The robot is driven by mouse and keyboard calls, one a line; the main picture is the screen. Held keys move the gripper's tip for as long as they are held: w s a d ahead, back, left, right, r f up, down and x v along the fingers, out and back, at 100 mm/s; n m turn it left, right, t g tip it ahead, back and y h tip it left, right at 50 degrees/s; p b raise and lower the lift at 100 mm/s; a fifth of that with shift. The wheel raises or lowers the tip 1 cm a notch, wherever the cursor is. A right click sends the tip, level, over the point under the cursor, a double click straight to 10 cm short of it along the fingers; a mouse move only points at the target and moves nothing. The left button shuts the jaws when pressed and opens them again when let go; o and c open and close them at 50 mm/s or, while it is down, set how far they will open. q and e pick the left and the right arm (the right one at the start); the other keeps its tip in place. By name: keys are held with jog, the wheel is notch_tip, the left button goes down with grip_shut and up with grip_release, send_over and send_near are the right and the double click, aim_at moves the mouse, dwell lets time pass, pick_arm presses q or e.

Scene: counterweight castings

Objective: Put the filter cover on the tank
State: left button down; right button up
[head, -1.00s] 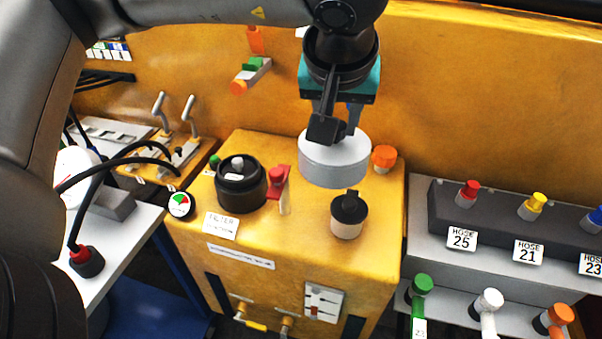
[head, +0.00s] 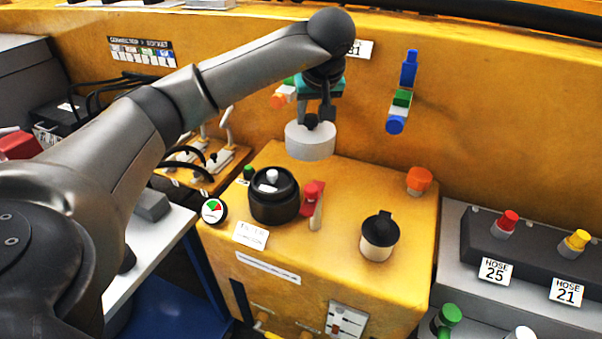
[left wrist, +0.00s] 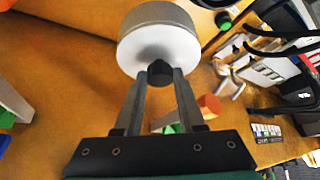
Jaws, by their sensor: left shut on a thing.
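The filter cover (head: 310,143) is a pale grey, short, wide cylinder with a small black knob. My left gripper (head: 319,118) is shut on that knob and holds the cover in the air, over the back part of the yellow tank (head: 345,275). The black round filter opening (head: 273,205) on the tank's top has a whitish knob-like piece inside. It lies in front and to the left of the cover, apart from it. In the left wrist view the cover (left wrist: 158,38) hangs beyond the fingertips (left wrist: 160,82). My right gripper is out of view.
A red-handled lever (head: 312,198) stands right beside the filter opening. A black-capped cup (head: 379,240) and an orange cap (head: 419,180) are on the tank's right side. A gauge (head: 213,210) sits at its left edge. A yellow wall (head: 480,120) rises behind.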

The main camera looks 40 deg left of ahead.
aim_at(312, 134)
pick_arm(q)
jog(key=shift+a+f, duration=0.15)
jog(key=shift+f, duration=0.2)
notch_tip(312, 134, down, 6)
jog(key=shift+r+b, duration=0.25)
jog(key=shift+b, duration=0.1)
jog(key=shift+f, duration=2.05)
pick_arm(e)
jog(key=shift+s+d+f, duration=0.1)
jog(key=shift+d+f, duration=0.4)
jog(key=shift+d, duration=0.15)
pick_arm(q)
jog(key=shift+f+b, duration=0.15)
jog(key=shift+b, duration=0.2)
jog(key=c, duration=0.9)
grip_release()
jog(key=o, duration=0.4)
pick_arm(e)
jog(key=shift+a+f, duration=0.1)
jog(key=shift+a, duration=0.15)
